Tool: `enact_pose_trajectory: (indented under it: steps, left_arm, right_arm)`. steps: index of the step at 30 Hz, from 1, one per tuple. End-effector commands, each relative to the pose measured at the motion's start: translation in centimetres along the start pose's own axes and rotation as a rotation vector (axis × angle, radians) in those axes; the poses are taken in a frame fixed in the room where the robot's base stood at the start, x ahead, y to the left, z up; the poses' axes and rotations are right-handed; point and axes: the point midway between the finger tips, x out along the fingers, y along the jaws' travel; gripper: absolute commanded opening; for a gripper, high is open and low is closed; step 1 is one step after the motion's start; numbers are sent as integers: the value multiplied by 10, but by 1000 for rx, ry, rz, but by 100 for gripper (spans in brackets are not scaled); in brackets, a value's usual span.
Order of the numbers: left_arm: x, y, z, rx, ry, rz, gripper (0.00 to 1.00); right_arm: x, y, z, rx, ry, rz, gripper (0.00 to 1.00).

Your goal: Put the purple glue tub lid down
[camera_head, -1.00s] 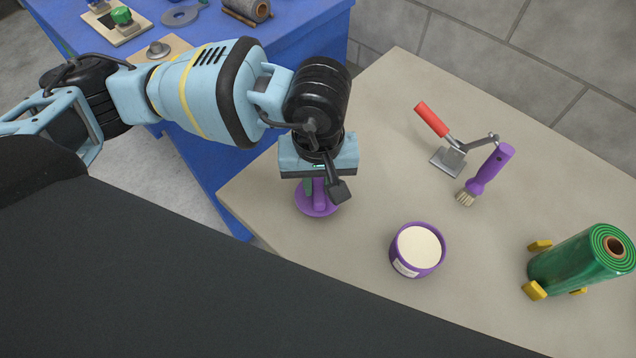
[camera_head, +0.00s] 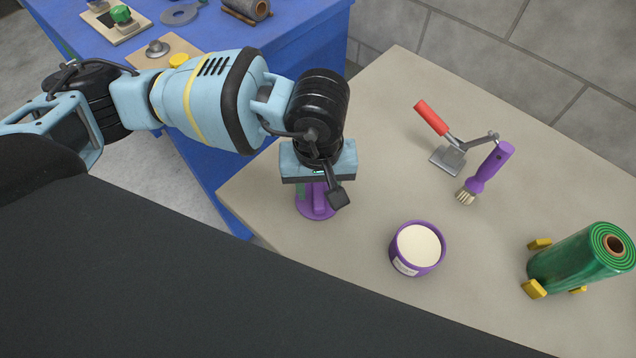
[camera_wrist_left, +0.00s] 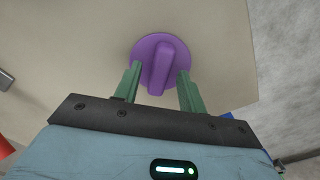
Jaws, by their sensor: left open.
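The purple glue tub lid (camera_head: 316,207) lies flat on the beige table near its left corner, with its ridge handle upward. It also shows in the left wrist view (camera_wrist_left: 160,58). My left gripper (camera_wrist_left: 158,84) is open, its green fingers on either side of the lid's ridge with gaps to it. In the head view the gripper (camera_head: 318,188) is right above the lid and hides part of it. The purple glue tub (camera_head: 418,249) stands open to the right of the lid, with pale glue inside. My right gripper is not in view.
A purple-handled brush (camera_head: 487,174) and a red-handled scraper tool (camera_head: 447,138) lie toward the back of the table. A green roll (camera_head: 575,262) rests on yellow supports at the right. A blue table (camera_head: 300,50) stands behind at the left. The middle of the table is clear.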

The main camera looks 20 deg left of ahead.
Motion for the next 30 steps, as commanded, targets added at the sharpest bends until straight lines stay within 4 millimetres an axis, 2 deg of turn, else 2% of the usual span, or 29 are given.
enact_pose_trajectory:
  steps: [5, 15, 19, 24, 30]
  left_arm:
    - [-16, 1, -1, 0, 3, 4, 41]
    - [-83, 1, -1, 1, 3, 3, 41]
    - [-103, 1, 0, 1, 3, 3, 41]
    - [-119, 0, 0, 0, 1, 0, 41]
    - [-123, 0, 0, 0, 0, 1, 41]
  right_arm:
    - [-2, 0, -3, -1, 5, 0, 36]
    - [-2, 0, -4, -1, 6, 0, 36]
    - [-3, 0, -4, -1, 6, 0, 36]
    - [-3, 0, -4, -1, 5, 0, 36]
    - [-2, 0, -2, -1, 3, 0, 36]
